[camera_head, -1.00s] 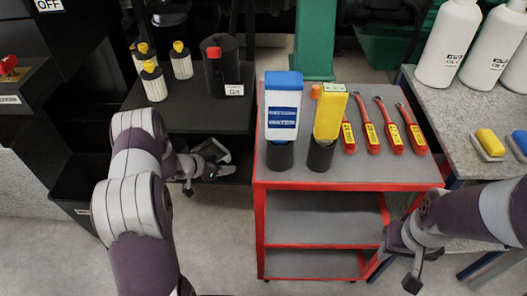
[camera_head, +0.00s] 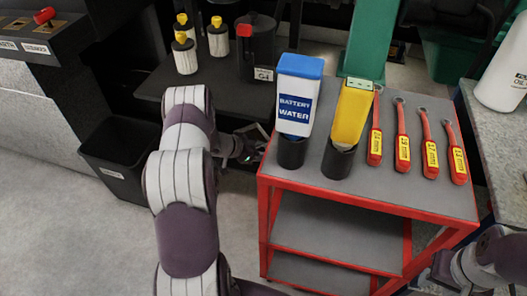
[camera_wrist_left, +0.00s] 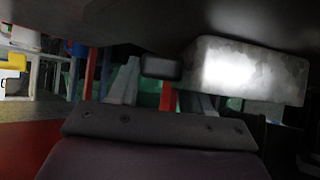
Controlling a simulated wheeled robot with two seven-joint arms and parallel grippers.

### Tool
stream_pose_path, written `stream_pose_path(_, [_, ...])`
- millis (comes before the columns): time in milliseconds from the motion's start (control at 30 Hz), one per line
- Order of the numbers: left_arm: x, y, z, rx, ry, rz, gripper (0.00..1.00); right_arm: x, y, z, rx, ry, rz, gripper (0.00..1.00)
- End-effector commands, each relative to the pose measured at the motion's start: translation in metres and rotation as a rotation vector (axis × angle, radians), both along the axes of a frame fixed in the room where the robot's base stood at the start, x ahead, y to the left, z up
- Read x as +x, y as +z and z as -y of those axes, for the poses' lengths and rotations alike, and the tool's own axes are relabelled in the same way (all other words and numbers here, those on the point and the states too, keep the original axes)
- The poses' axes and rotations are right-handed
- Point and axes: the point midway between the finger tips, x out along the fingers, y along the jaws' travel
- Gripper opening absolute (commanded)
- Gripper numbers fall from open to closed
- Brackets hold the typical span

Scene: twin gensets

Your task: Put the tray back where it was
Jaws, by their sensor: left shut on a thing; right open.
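The tray shows in the left wrist view as a mottled grey metal body (camera_wrist_left: 250,72) with a bright glare, close to the camera. In the head view only a small pale edge of it shows at my left gripper (camera_head: 253,146); the rest is hidden. My left gripper is shut on it, low beside the left side of the red cart, below the level of the black shelf top. I cannot tell whether the tray touches anything else. My right gripper (camera_head: 438,272) is open and empty at the lower right, near the cart's right side.
The red cart (camera_head: 400,202) carries a battery water bottle (camera_head: 297,100), a yellow bottle (camera_head: 350,115) and several red-handled wrenches (camera_head: 402,145). A black shelf (camera_head: 150,88) holds filters and a dark can (camera_head: 258,50). A black bin (camera_head: 115,160) stands left. Floor at lower left is clear.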

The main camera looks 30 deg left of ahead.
Motion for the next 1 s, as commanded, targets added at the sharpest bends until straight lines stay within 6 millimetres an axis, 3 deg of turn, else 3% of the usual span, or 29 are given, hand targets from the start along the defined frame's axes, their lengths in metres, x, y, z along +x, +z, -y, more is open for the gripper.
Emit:
stream_pose_path(33, [0.0, 0.0, 0.0, 0.001, -0.001, 0.0, 0.59, 0.0, 0.0, 0.0, 0.0, 0.0, 0.0, 0.43])
stream_pose_path(100, [0.0, 0.0, 0.0, 0.001, -0.001, 0.0, 0.75, 0.0, 0.0, 0.0, 0.0, 0.0, -0.001, 0.43])
stream_pose_path(433, [-0.002, 0.006, -0.001, 0.001, 0.001, 0.0, 0.75, 0.0, 0.003, 0.0, 0.0, 0.0, 0.0, 0.43])
stream_pose_path(800, [-0.063, 0.062, -0.04, 0.001, 0.003, 0.001, 0.75, 0.0, 0.03, 0.0, 0.0, 0.0, 0.0, 0.43])
stream_pose_path(1000, [-0.08, 0.074, -0.05, -0.001, 0.0, 0.001, 0.75, 0.0, 0.034, 0.0, 0.0, 0.0, -0.001, 0.43])
